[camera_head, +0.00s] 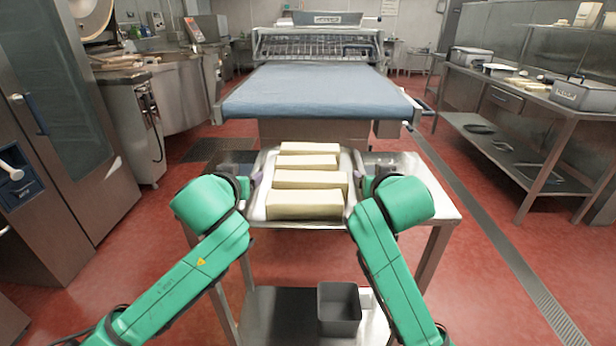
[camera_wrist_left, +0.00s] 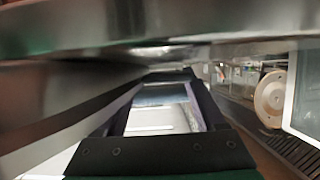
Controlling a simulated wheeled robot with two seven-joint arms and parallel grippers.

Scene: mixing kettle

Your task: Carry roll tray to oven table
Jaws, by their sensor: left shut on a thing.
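The roll tray (camera_head: 259,202) is a pale shallow tray with several long cream loaves (camera_head: 305,203) lying crosswise in a row. It is in the middle of the head view, level with the top of a small steel table; I cannot tell whether it touches the top. My left gripper (camera_head: 254,179) is at the tray's left rim and shut on it; my forearm partly hides it. My right gripper (camera_head: 364,186) is at the right rim, with its jaws mostly hidden. The left wrist view shows dark gripper parts (camera_wrist_left: 155,155) close up. I cannot tell which table is the oven table.
The steel table (camera_head: 440,200) has a lower shelf with a grey bin (camera_head: 339,308). A blue-topped machine (camera_head: 315,92) stands behind it. A tall glass-doored cabinet (camera_head: 60,100) is at left, a steel bench (camera_head: 540,110) at right. Red floor is open on both sides.

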